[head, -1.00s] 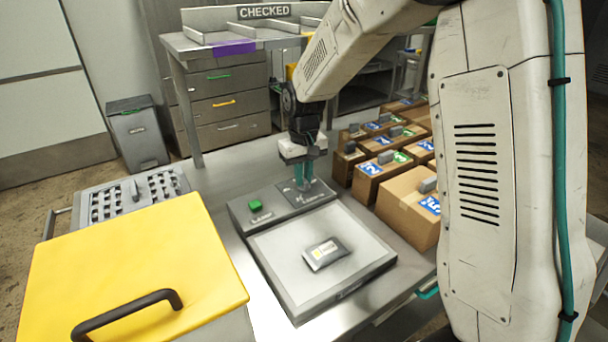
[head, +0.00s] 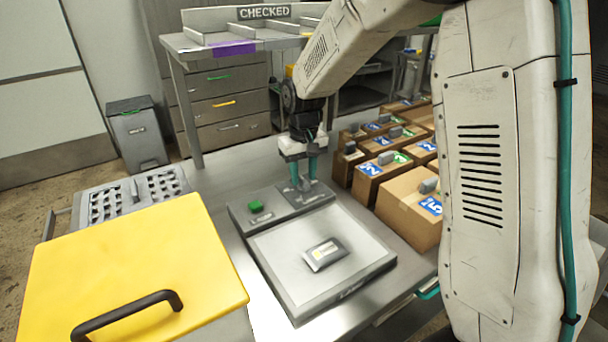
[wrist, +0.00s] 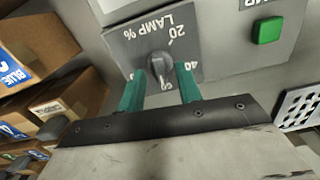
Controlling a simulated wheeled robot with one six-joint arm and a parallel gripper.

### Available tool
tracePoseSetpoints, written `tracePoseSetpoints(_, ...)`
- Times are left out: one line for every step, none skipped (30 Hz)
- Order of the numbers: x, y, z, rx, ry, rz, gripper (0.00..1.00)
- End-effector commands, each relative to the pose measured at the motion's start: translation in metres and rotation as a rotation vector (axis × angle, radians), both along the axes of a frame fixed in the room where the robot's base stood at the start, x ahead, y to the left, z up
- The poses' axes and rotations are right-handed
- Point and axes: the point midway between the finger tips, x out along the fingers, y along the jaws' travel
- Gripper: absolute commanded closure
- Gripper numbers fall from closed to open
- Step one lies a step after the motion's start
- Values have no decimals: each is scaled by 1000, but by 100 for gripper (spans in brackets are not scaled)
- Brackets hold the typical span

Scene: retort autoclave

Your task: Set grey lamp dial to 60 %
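The grey lamp dial (wrist: 158,66) sits on a dark grey plate marked "LAMP %" (wrist: 146,30), with 20 and 40 readable in the wrist view. Its ridge runs down the picture towards a partly hidden number that looks like 60; the exact setting is hard to tell. My gripper (wrist: 160,74) is open, its two teal fingers on either side of the dial with a visible gap to each. In the head view my gripper (head: 303,178) points down at the plate (head: 312,200), and its fingers largely hide the dial.
A green button (head: 256,206) is left of the dial plate. In front lies a pale panel (head: 285,280) with a small grey packet (head: 324,254). Cardboard boxes (head: 405,205) stand close on the right. A yellow lid (head: 130,265) is at front left.

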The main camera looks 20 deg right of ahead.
Motion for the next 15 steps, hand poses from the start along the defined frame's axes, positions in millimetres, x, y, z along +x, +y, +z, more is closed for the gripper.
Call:
tracePoseSetpoints(1, 0, 8, 1, -5, 0, 65)
tracePoseSetpoints(1, 0, 14, 1, -6, 0, 65)
tracePoseSetpoints(1, 0, 21, 1, -7, 0, 65)
tracePoseSetpoints(1, 0, 26, 1, -7, 0, 65)
tracePoseSetpoints(1, 0, 32, 1, -5, 0, 65)
tracePoseSetpoints(1, 0, 39, 1, -7, 0, 65)
tracePoseSetpoints(1, 0, 44, 1, -7, 0, 65)
tracePoseSetpoints(1, 0, 48, 1, -6, 0, 65)
tracePoseSetpoints(1, 0, 54, 1, -6, 0, 65)
tracePoseSetpoints(1, 0, 57, 1, -5, 0, 65)
tracePoseSetpoints(1, 0, 60, 0, -4, 0, 65)
tracePoseSetpoints(1, 0, 64, 1, -5, -1, 65)
tracePoseSetpoints(1, 0, 66, 1, -5, -1, 65)
tracePoseSetpoints(1, 0, 68, 1, -5, -1, 65)
tracePoseSetpoints(1, 0, 69, 0, -4, -1, 65)
